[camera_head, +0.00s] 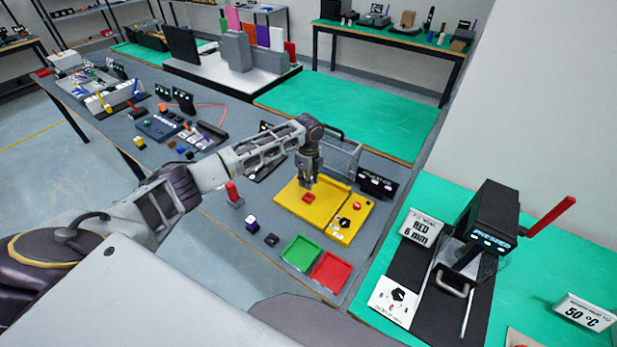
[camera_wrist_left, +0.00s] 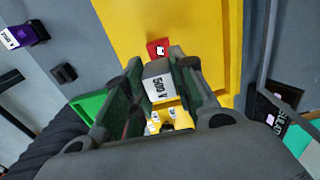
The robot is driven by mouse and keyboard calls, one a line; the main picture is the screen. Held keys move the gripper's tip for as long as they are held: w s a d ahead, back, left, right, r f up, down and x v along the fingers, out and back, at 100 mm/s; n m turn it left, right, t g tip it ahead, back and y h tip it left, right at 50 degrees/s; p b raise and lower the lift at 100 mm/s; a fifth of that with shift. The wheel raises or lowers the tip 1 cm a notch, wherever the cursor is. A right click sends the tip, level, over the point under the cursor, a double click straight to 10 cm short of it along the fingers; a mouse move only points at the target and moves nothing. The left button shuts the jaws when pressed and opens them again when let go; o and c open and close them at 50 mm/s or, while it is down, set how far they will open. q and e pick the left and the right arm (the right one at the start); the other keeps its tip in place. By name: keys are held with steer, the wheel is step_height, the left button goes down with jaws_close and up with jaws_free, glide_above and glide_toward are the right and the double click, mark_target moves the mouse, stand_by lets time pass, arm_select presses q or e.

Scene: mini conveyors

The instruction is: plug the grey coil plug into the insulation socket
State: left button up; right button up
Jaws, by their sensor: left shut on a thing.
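My left gripper (camera_head: 308,180) points down over the yellow panel (camera_head: 330,228). In the left wrist view its fingers (camera_wrist_left: 157,95) are shut on a light grey block marked "500 V" (camera_wrist_left: 158,84), which I take as the grey coil plug. The plug is hard to make out in the head view. A red square piece with a pale mark (camera_wrist_left: 158,48) lies on the panel just beyond the plug; it also shows below the fingertips in the head view (camera_head: 309,198). I cannot tell which part is the insulation socket, or whether the plug touches anything.
A dark display (camera_head: 377,184) stands behind the panel. A purple-and-white block (camera_head: 251,223) and a small black piece (camera_head: 271,240) lie left of it. Green (camera_head: 301,252) and red (camera_head: 331,270) trays sit in front. A red-handled press (camera_head: 490,225) stands at the right.

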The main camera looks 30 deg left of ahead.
arm_select(q)
steer(key=shift+f+b, duration=0.3)
steer(key=shift+f, duration=0.6)
steer(key=shift+f+b, duration=0.35)
steer(key=shift+f, duration=0.65)
steer(key=shift+p, duration=0.45)
steer(key=shift+p, duration=0.35)
stand_by(0.8)
steer(key=shift+p, duration=0.35)
stand_by(0.3)
